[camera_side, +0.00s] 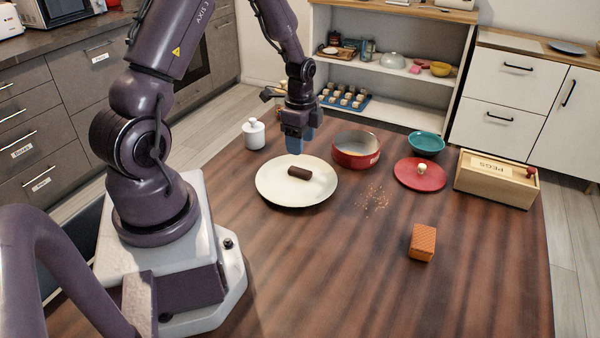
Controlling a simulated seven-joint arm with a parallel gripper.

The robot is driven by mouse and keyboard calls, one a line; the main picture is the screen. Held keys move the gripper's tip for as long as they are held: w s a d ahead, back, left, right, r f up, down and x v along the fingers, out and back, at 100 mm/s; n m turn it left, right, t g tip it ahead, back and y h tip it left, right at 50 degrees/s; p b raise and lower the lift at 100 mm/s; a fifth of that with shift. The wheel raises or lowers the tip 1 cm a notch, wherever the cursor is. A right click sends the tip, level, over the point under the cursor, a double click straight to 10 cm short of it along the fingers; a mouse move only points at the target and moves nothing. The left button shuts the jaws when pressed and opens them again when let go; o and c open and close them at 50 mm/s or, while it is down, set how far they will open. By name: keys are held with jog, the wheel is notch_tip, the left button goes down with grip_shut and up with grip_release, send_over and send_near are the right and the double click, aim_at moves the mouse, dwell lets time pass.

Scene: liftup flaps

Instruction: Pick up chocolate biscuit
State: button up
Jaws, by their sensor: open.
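The chocolate biscuit (299,172) is a small dark brown bar. It lies near the middle of a round cream plate (291,196) on the wooden table. My gripper (294,146) points down with blue fingertips, above the far side of the plate and apart from the biscuit. It is open and empty. The gap between the fingers is hard to see from this side.
A red pot (356,150) stands right of my gripper and a white lidded jar (253,134) left. A red lid (420,174), teal bowl (426,143), wooden peg box (496,179) and orange block (422,242) sit further right.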

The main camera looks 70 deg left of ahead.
aim_at(302, 170)
notch_tip(302, 170, down, 8)
jog(key=shift+w+d+f, duration=0.1)
jog(key=shift+f, duration=0.05)
jog(key=c, duration=1)
